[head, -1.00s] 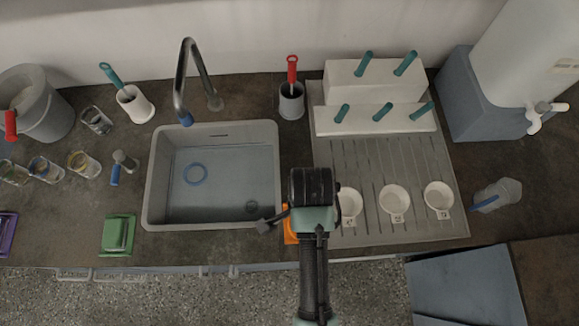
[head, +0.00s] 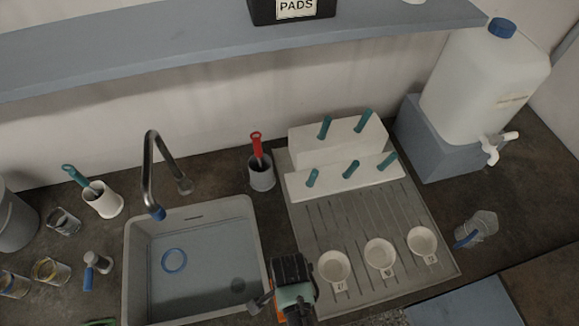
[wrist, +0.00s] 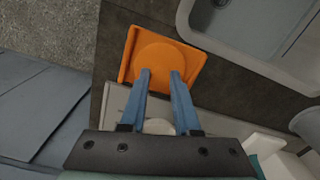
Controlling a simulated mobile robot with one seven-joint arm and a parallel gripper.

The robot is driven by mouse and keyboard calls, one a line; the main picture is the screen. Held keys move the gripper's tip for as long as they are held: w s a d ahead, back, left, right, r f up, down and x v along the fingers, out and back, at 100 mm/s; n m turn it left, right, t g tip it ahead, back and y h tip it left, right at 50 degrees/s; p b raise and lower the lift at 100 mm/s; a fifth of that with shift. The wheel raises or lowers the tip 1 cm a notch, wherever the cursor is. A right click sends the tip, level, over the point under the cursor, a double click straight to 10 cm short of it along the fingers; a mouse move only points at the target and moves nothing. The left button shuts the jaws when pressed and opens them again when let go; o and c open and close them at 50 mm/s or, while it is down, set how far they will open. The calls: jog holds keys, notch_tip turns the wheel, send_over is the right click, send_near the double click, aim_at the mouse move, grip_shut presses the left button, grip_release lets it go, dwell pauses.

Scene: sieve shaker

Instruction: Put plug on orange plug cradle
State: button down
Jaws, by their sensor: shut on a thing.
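The orange plug cradle (wrist: 128,60) is a square orange plate on the dark counter beside the sink, near the top middle of the wrist view. A round orange piece (wrist: 160,54), seemingly the plug, shows over its middle. I cannot tell whether it rests on the plate or hangs just above it. My gripper's two blue fingers (wrist: 161,73) reach to the near edge of the round piece and are shut on it, with a gap between the tips. In the head view my dark wrist (head: 292,272) hides the fingertips and most of the cradle.
The sink (head: 200,258) with a blue ring inside lies to the left. A grooved drainer (head: 385,222) with three white cups (head: 334,266) and a white rack (head: 340,180) lies to the right. A faucet (head: 150,180) stands behind the sink.

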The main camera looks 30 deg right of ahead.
jog(key=shift+f, duration=0.2)
jog(key=c, duration=0.6)
grip_release()
jog(key=shift+c, duration=0.2)
